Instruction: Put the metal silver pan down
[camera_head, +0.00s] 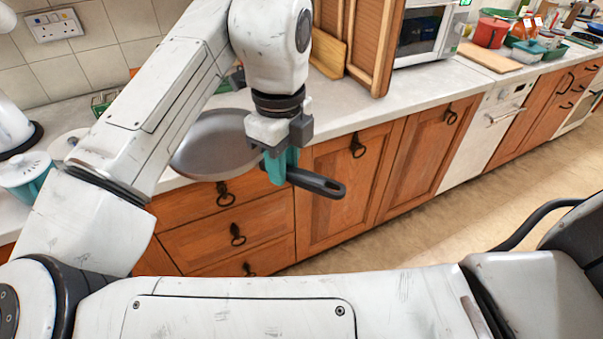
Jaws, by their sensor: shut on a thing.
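The metal silver pan (213,146) is a round, shallow frying pan with a dark handle (322,184). It shows left of my gripper, over the front part of the pale worktop, with its handle sticking out past the worktop's edge in front of the drawers. My gripper (280,172), with teal fingers, points down and is shut on the pan near the start of the handle. I cannot tell whether the pan's base touches the worktop. My arm hides part of the worktop to the left of the pan.
The worktop (345,118) has a bare strip right of the pan. Wooden boards (365,45) and a microwave (425,32) stand behind it. A teal cup (27,175) and a white kettle (12,127) are at the left. Wooden drawers (225,225) lie below.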

